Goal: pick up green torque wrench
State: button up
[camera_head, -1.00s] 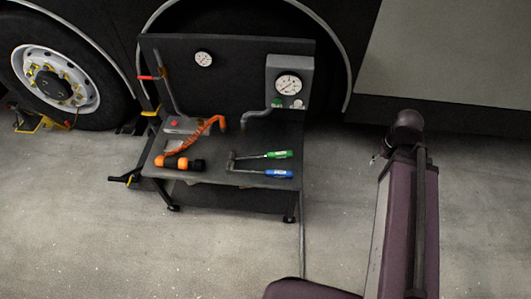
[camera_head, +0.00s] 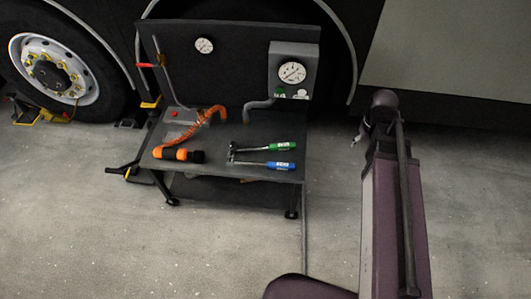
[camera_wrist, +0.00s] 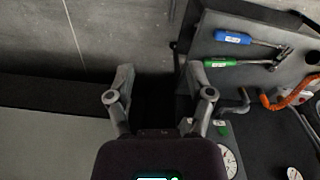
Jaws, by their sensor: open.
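The green torque wrench (camera_head: 283,147) lies on the dark workbench (camera_head: 222,187), its green handle toward the right edge and its metal head to the left. It also shows in the wrist view (camera_wrist: 222,63), to the right of my gripper. A blue-handled wrench (camera_head: 280,165) lies just in front of it, roughly parallel; it shows too in the wrist view (camera_wrist: 234,38). My gripper (camera_wrist: 157,77) is open and empty in the wrist view, its fingers apart and to the left of the bench edge. In the head view my arm stands right of the bench.
An orange and black tool (camera_head: 178,154) and an orange coiled hose (camera_head: 190,130) lie on the bench's left side. A back panel with a gauge box (camera_head: 292,70) rises behind. A wheel (camera_head: 55,70) and the dark vehicle side stand behind.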

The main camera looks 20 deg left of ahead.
jog(key=w+a+f+n+t+b, duration=0.1)
jog(key=w+a+f+n+b, duration=0.4)
jog(key=a, duration=0.4)
jog(key=w+a+f+n+b, duration=0.2)
jog(key=a+f+n+b, duration=0.3)
jog(key=a, duration=0.3)
jog(key=n+y+b, duration=0.1)
jog(key=n+b, duration=0.7)
jog(key=b, duration=0.1)
send_over(266, 147)
jog(key=s+d, duration=0.1)
jog(key=s, duration=0.2)
notch_tip(266, 147, down, 10)
jog(key=shift+w+a+r+t, duration=0.1)
jog(key=shift+w+r+t, duration=0.1)
jog(key=shift+t, duration=0.1)
jog(key=shift+f, duration=0.1)
jog(key=f+b, duration=0.2)
jog(key=w+f+b, duration=0.1)
jog(key=f+b, duration=0.5)
jog(key=shift+w+a+f, duration=0.2)
jog(key=shift+w+a, duration=0.05)
jog(key=shift+a, duration=0.05)
